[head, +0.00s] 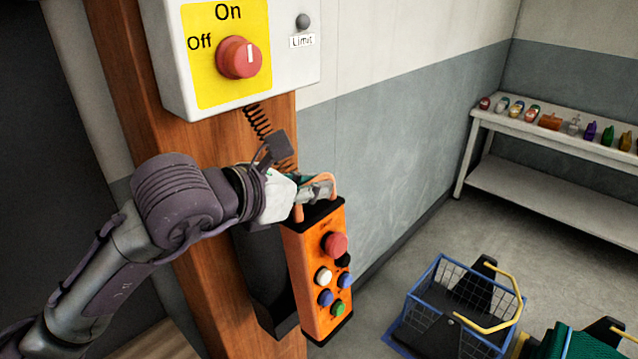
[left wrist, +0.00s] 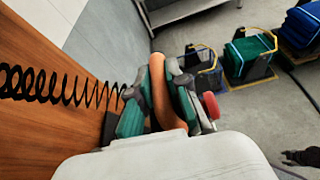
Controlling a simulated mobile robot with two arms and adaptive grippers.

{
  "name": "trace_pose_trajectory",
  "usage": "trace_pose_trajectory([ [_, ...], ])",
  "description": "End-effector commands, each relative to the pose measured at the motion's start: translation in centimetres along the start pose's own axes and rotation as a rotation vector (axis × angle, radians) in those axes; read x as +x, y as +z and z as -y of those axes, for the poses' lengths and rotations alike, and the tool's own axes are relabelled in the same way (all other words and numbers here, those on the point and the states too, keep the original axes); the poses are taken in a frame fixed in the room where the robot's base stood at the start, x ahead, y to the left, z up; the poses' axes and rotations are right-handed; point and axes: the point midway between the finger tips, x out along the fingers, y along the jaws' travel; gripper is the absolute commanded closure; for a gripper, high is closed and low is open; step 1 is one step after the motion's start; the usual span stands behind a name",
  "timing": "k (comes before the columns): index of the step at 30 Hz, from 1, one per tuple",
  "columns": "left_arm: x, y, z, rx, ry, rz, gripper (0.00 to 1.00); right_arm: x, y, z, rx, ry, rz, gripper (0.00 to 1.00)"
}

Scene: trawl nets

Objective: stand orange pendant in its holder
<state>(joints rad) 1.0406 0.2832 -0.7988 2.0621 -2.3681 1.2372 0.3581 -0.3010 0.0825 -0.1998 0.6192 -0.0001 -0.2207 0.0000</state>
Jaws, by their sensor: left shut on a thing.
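The orange pendant (head: 318,270) hangs upright, with a red knob and several coloured buttons on its face. My left gripper (head: 316,190) is shut on the orange loop at its top. In the left wrist view the loop (left wrist: 160,95) lies between the two green-padded fingers, and the red knob (left wrist: 211,105) shows beyond them. The black holder (head: 262,275) is on the wooden post, just left of and behind the pendant. The pendant covers part of it, and I cannot tell whether they touch.
A control box (head: 285,60) with a red switch is above my left gripper on the wooden post (head: 160,100). A coiled black cable (left wrist: 60,85) runs beside the gripper. A blue wire basket (head: 450,310) stands on the floor, and a shelf (head: 560,140) with small items is at the right.

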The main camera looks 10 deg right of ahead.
Motion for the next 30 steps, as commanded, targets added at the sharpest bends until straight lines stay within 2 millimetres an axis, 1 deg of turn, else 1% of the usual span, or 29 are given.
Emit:
trace_pose_trajectory([
  [3,0.0,-0.1,-0.8,-0.001,0.001,0.005,1.0,-0.2,0.0,0.0,0.0,0.0,0.0,0.6],
  [30,0.9,-2.2,-6.1,0.001,0.002,0.006,1.0,-0.8,-0.2,0.3,0.002,-0.004,-0.003,0.6],
])
